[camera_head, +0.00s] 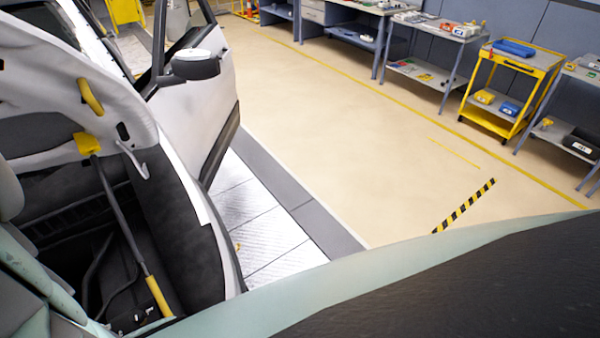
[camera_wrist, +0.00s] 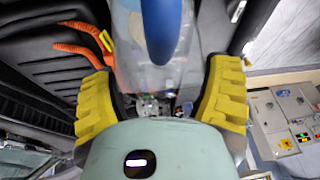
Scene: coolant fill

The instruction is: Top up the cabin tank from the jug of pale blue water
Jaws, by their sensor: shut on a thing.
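In the wrist view, my gripper (camera_wrist: 160,85) has two yellow ridged fingers, spread to either side of a clear jug (camera_wrist: 128,42) with a blue handle (camera_wrist: 161,28). The gripper is shut on the jug, though the contact itself is partly hidden. The jug's water level and mouth cannot be made out. I cannot pick out the cabin tank in either view. The head view shows neither gripper nor jug.
The head view shows a white vehicle body with a dark interior (camera_head: 60,205) and an open door (camera_head: 205,95). Orange hoses (camera_wrist: 82,50) run near the left finger. A control panel (camera_wrist: 285,115) stands at right. Open floor (camera_head: 340,130) leads to benches and a yellow cart (camera_head: 512,85).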

